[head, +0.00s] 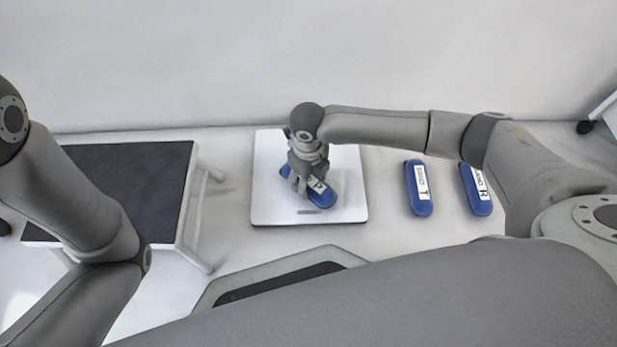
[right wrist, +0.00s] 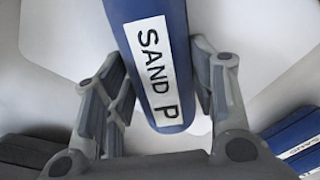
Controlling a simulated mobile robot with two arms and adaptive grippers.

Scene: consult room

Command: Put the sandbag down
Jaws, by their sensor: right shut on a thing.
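A blue sandbag with a white label (head: 321,194) is at the white square scale-like plate (head: 265,209). My right gripper (head: 303,180) is above the plate, with its fingers on either side of the sandbag, shut on it. In the right wrist view the sandbag (right wrist: 155,60), labelled "SAND P", lies between the two fingers. I cannot tell whether the sandbag touches the plate. My left arm shows at the left in the head view, but its gripper is out of view.
Two more blue sandbags, labelled T (head: 418,188) and R (head: 475,189), lie on the floor right of the plate. A low table with a dark top (head: 140,180) stands at the left. A wall (head: 300,60) is behind. Floor between plate and sandbag T is clear.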

